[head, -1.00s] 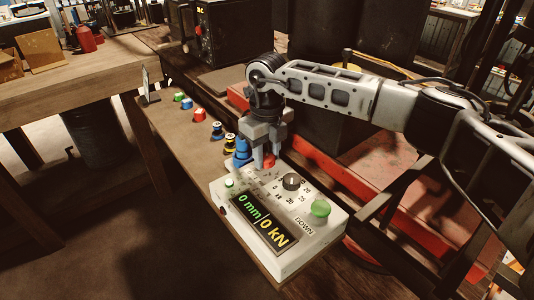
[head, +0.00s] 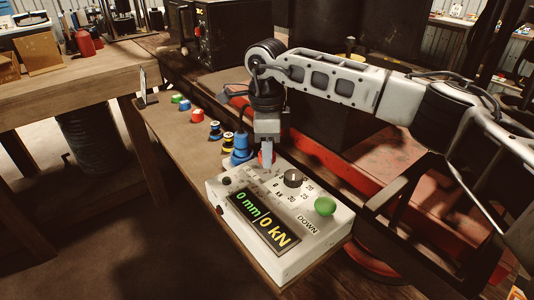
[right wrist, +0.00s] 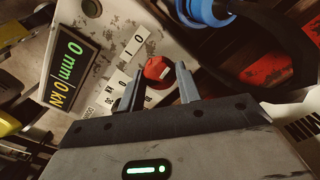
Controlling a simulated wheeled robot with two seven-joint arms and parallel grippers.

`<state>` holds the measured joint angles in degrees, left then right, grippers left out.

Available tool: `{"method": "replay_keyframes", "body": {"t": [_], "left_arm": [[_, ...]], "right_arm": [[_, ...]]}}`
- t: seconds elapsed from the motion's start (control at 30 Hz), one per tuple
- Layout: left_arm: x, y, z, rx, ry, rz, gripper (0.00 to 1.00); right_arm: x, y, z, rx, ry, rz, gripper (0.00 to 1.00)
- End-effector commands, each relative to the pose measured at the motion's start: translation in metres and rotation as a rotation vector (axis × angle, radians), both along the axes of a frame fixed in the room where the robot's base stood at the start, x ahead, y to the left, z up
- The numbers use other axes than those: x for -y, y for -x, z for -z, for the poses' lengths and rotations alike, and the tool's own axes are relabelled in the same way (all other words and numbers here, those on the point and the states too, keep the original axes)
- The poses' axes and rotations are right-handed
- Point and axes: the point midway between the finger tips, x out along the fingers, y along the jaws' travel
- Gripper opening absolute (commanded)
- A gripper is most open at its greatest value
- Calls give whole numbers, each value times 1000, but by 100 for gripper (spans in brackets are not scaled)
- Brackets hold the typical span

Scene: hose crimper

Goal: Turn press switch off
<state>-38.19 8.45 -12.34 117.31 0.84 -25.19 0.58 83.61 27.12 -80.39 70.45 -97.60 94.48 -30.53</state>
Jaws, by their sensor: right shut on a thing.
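The white control box (head: 285,255) stands on the bench in the head view, its display (head: 262,222) lit with 0 mm and 0 kN. The red switch knob (right wrist: 158,70) is at the box's far end, with I and O marks beside it. My right gripper (head: 267,162) points down there, shut on the red knob, with one finger (right wrist: 186,84) on each side in the right wrist view. In the head view the gripper mostly hides the knob. A small round lamp (head: 226,181) on the box looks dark. My left gripper is not in view.
The box also carries a black dial (head: 293,178) and a green DOWN button (head: 325,206) near the gripper. A blue connector (head: 238,152) stands just behind the box. Several small coloured fittings (head: 197,116) line the bench beyond. Red machine parts lie to the right.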

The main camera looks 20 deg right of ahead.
Motion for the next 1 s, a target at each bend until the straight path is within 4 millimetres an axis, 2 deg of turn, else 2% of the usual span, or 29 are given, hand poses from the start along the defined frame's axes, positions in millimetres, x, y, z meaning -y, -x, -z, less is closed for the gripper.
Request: {"method": "replay_keyframes", "body": {"t": [0.1, 0.5, 0.7, 1.0], "left_arm": [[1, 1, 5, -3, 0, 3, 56], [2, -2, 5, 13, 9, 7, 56], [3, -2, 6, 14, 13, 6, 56], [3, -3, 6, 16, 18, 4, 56]], "right_arm": [[0, -1, -1, 7, -3, -111, 11], [-1, -1, -2, 8, -5, -452, 11], [-1, -1, -3, 8, -4, -567, 11], [-1, -1, -3, 7, -4, -649, 11]]}}
